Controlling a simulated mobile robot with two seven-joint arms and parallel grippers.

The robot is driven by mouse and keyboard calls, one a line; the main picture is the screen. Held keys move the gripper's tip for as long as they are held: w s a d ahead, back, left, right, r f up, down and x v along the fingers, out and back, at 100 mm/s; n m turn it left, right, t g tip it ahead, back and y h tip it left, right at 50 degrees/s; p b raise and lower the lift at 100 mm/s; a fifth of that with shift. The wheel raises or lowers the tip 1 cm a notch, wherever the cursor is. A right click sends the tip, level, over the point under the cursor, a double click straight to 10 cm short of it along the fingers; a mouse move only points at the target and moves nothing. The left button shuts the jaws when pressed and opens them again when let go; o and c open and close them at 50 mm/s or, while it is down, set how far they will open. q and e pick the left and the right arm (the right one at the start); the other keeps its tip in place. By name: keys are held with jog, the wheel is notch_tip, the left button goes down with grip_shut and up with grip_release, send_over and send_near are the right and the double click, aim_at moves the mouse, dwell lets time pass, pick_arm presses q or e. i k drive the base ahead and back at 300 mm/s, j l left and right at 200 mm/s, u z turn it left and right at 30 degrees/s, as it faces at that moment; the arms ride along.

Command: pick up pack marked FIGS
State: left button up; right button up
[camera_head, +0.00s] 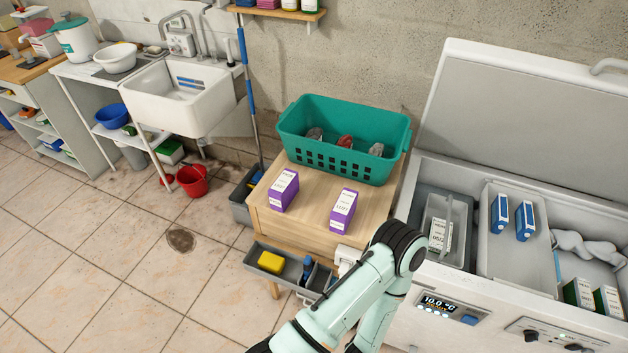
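Two purple packs with white labels stand upright on the wooden block plinth (308,218). The left purple pack (284,190) is near the plinth's left edge, and the right purple pack (344,211) is nearer its front right. The print on both labels is too small for me to read surely, so I cannot tell which is marked FIGS.
A teal basket (311,111) with several small items stands at the plinth's back. A grey tray (258,259) with a yellow sponge (271,262) is below its front. An open chest freezer (462,293) holding blue packs (500,214) is at right. A sink (187,97) stands left.

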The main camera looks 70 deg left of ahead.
aim_at(283, 191)
jog(key=u, duration=2.55)
